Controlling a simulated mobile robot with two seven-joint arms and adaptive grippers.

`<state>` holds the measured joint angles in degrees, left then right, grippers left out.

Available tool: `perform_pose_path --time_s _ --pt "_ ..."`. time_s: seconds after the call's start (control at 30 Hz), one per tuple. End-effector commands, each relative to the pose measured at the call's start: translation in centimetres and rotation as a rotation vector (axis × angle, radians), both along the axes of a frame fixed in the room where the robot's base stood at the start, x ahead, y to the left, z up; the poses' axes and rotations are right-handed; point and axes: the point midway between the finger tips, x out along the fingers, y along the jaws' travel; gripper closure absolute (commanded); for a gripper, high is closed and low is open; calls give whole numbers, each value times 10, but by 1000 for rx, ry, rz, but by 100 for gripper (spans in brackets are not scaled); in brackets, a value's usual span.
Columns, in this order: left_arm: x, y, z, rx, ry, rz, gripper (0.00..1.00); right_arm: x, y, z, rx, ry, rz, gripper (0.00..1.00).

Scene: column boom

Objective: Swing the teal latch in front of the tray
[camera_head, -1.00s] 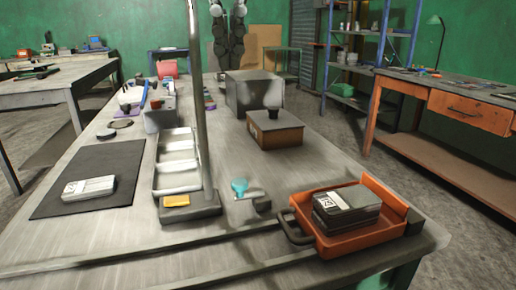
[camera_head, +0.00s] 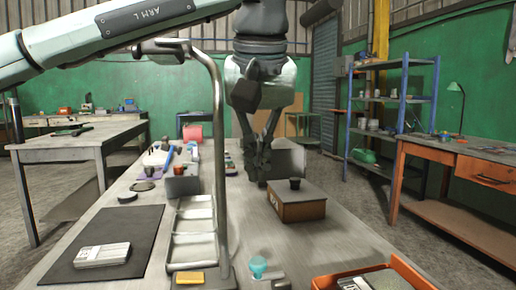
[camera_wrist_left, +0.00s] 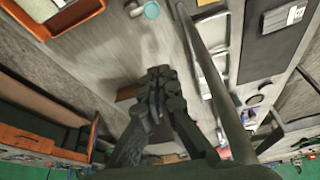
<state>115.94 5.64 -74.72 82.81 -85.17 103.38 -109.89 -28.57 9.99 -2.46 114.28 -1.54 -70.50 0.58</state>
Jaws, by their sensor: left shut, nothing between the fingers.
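The teal latch (camera_head: 258,267) is at the front of the table, near the foot of the metal post. It also shows at the top of the left wrist view (camera_wrist_left: 151,10). The orange tray (camera_head: 408,268) is at the bottom right, partly cut off, with a dark labelled stack in it. The tray also shows in the left wrist view (camera_wrist_left: 62,18). My left gripper (camera_head: 259,170) points down above the table, behind the latch and well apart from it. Its fingers are shut and empty; they also show in the left wrist view (camera_wrist_left: 160,82). My right gripper is out of view.
A bent metal post (camera_head: 219,150) rises from the table just left of my left gripper. A brown box (camera_head: 302,211) with a dark cup on top stands close to the gripper's right. A divided silver rack (camera_head: 193,244) and a dark mat (camera_head: 70,266) lie to the left.

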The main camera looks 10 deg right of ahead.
Motion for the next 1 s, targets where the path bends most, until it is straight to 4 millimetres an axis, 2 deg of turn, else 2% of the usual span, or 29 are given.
perform_pose_path --time_s 0.1,0.6,0.63,0.8,1.0 --pt "9 -1 -26 1 3 0 100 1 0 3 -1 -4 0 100" --pt "45 -7 -127 0 3 0 100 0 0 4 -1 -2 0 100" --pt "46 -8 -131 1 2 -1 100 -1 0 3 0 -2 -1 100" --pt "19 -3 -131 0 -1 -3 100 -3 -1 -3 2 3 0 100" --pt "8 -1 -134 -1 0 -1 100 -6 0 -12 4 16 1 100"
